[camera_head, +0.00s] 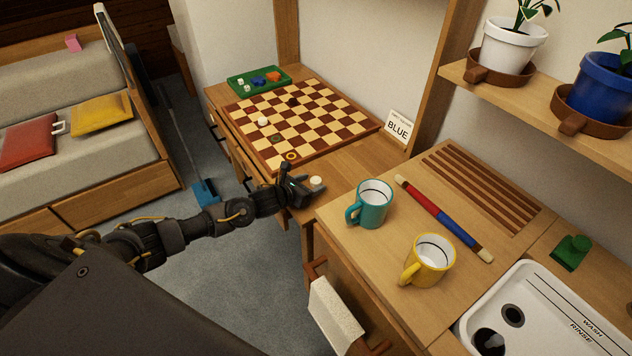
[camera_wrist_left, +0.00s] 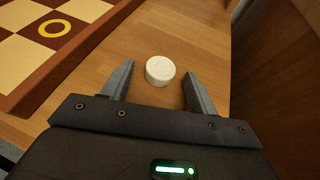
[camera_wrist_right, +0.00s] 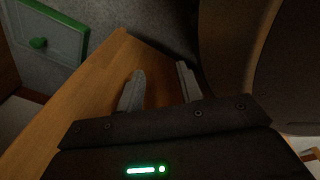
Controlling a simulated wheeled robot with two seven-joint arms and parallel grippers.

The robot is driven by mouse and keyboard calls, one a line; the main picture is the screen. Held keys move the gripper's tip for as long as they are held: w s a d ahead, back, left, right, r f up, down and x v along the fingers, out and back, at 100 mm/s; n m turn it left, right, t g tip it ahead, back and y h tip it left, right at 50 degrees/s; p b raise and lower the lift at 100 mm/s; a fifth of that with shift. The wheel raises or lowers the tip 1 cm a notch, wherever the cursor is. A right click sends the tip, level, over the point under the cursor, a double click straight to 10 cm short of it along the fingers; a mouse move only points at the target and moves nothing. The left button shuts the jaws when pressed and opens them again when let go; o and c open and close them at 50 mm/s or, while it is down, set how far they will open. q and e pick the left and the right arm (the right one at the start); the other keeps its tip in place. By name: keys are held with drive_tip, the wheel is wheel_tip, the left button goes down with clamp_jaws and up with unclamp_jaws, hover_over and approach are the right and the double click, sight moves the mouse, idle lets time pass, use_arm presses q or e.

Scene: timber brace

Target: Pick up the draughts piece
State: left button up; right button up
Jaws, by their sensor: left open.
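A white draughts piece (camera_wrist_left: 160,71) lies flat on the wooden desk beside the board's corner; in the head view it is a small pale disc (camera_head: 316,181). My left gripper (camera_wrist_left: 157,88) is open, its fingers on either side of the near part of the piece, with a gap to each side. In the head view the left gripper (camera_head: 305,187) reaches the desk edge from the left. The chequered board (camera_head: 300,118) holds another white piece (camera_head: 263,121) and a dark piece (camera_head: 291,102). My right gripper (camera_wrist_right: 158,90) shows only in its own wrist view, with its fingers apart and nothing between them.
A green tray (camera_head: 240,91) with small items stands behind the board. A card reading BLUE (camera_head: 398,128) stands at the wall. A teal mug (camera_head: 370,204) and a yellow mug (camera_head: 428,260) stand right of the left gripper, near a red-blue rod (camera_head: 440,216).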

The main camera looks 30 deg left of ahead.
use_arm(q)
drive_tip(key=shift+c, duration=0.5)
drive_tip(key=c, duration=1)
drive_tip(key=shift+o, duration=0.2)
drive_tip(key=shift+r, duration=0.1)
drive_tip(key=shift+r, duration=0.45)
wheel_tip(320, 180, up, 2)
drive_tip(key=shift+r, duration=0.25)
drive_tip(key=w+r+v, duration=0.1)
drive_tip(key=v, duration=0.7)
drive_tip(key=a+r+b+v, duration=0.1)
drive_tip(key=r+v, duration=0.1)
drive_tip(key=v, duration=0.6)
drive_tip(key=shift+w+a, duration=0.2)
drive_tip(key=shift+a, duration=0.2)
